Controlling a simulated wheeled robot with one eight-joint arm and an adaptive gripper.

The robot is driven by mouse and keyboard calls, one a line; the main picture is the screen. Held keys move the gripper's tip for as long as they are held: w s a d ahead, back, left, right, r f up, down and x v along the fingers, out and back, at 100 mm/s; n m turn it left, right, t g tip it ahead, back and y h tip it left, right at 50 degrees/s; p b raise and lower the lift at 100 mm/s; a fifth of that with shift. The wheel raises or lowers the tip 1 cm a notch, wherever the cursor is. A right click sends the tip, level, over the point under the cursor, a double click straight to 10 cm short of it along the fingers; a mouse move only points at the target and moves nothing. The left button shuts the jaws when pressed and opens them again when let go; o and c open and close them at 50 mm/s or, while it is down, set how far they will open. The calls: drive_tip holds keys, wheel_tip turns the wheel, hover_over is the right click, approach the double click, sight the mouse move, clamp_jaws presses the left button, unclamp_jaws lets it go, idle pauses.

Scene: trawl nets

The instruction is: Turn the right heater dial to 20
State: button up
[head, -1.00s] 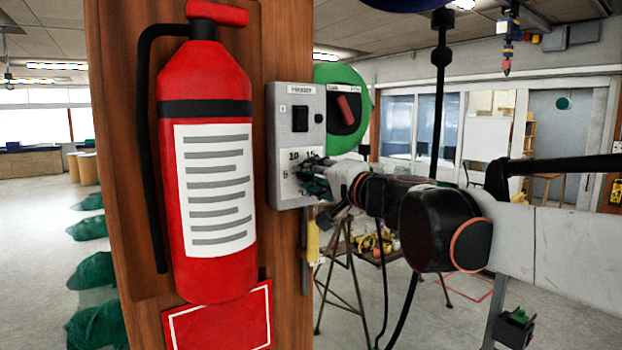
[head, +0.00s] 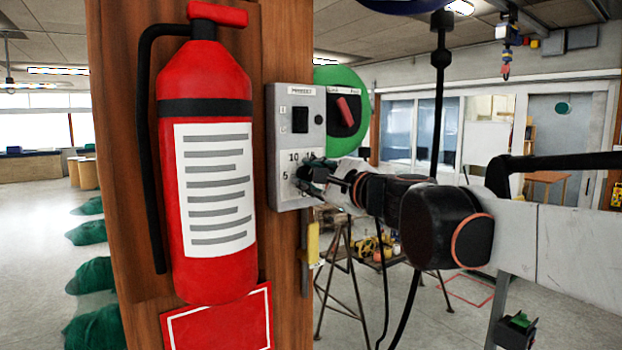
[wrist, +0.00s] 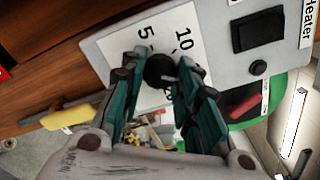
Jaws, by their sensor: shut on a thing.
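The grey heater box (head: 279,130) is mounted on the wooden post, with a white number scale on its lower front. In the wrist view the box (wrist: 222,72) shows the label "Heater", and the scale shows 5 and 10; further numbers are mostly hidden behind my fingers. The round black dial (wrist: 158,70) sits between my teal fingertips. My gripper (head: 312,176) is shut on the dial, one finger on each side; it also shows in the wrist view (wrist: 163,66). A pale mark shows near the dial's edge, but its exact reading is unclear.
A red fire extinguisher (head: 208,150) hangs on the post (head: 120,120) left of the box. A green round panel with a red handle (head: 347,108) is close behind it. A yellow-handled tool (head: 312,243) hangs below the box.

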drive_tip(key=m, duration=0.5)
drive_tip(key=shift+m, duration=0.3)
drive_tip(key=m, duration=0.5)
drive_tip(key=shift+b, duration=0.35)
drive_tip(key=shift+m, duration=0.4)
drive_tip(key=o, duration=1.1)
drive_tip(key=shift+s+d, duration=0.1)
drive_tip(key=shift+d, duration=0.05)
drive_tip(key=v, duration=1.1)
drive_tip(key=shift+s+d, duration=0.2)
drive_tip(key=shift+s, duration=0.05)
